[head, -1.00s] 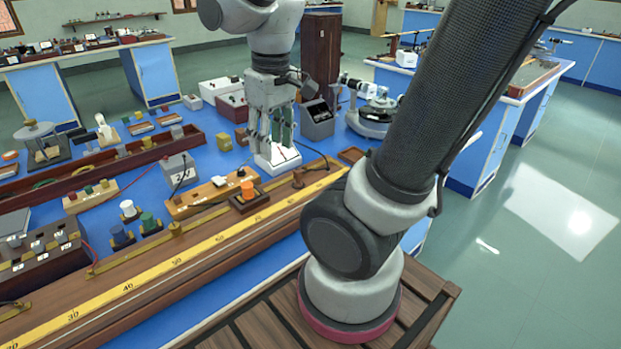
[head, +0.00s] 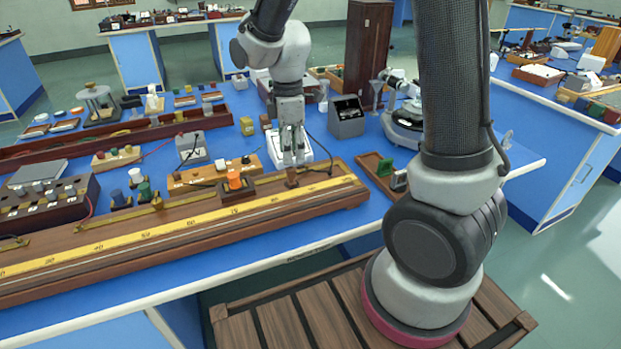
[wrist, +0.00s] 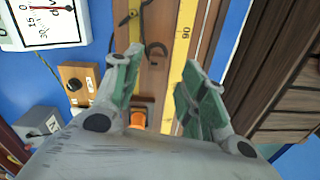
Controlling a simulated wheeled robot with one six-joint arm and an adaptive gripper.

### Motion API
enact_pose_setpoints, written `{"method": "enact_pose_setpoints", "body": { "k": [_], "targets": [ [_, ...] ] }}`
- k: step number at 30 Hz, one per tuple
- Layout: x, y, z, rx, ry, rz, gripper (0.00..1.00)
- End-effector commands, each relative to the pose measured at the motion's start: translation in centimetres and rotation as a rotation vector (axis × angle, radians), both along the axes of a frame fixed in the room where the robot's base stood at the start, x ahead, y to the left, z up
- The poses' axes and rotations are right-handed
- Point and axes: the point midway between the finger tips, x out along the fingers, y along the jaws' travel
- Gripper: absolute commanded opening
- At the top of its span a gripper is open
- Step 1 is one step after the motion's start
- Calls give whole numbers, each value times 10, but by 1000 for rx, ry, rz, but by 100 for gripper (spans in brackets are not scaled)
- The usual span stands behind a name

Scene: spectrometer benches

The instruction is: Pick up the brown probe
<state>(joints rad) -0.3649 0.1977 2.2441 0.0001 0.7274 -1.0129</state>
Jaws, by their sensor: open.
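A small brown upright piece, which looks like the brown probe (head: 291,178), stands at the back edge of the long wooden rail with the yellow scale (head: 225,212). My gripper (head: 293,158) points down just above or behind it; the exact gap is hard to tell. In the wrist view my gripper (wrist: 160,62) is open, its green-padded fingers apart with nothing held between them. Below them are the wooden board, a dark curved hook or wire (wrist: 157,50) and the yellow scale (wrist: 183,40). I cannot clearly separate the probe from the brown wood in the wrist view.
A white meter (head: 303,146) lies behind the gripper. An orange-topped block (head: 236,182) stands to the left on the rail. A wooden tray (head: 375,172) and a dark grey box (head: 346,118) are to the right. A thin dark cable runs near the gripper.

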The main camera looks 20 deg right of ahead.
Motion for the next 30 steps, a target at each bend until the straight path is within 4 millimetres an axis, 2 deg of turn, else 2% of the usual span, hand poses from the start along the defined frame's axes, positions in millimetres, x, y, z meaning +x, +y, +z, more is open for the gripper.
{"method": "enact_pose_setpoints", "body": {
  "k": [4, 10, 17, 24, 30],
  "targets": [
    [6, 2, 1, 10, -20, 114, 42],
    [6, 2, -4, 12, -24, 193, 42],
    [5, 3, -32, 12, -22, 196, 42],
    [2, 6, -68, 11, -21, 194, 42],
    [2, 6, -78, 12, -24, 193, 42]
  ]
}}
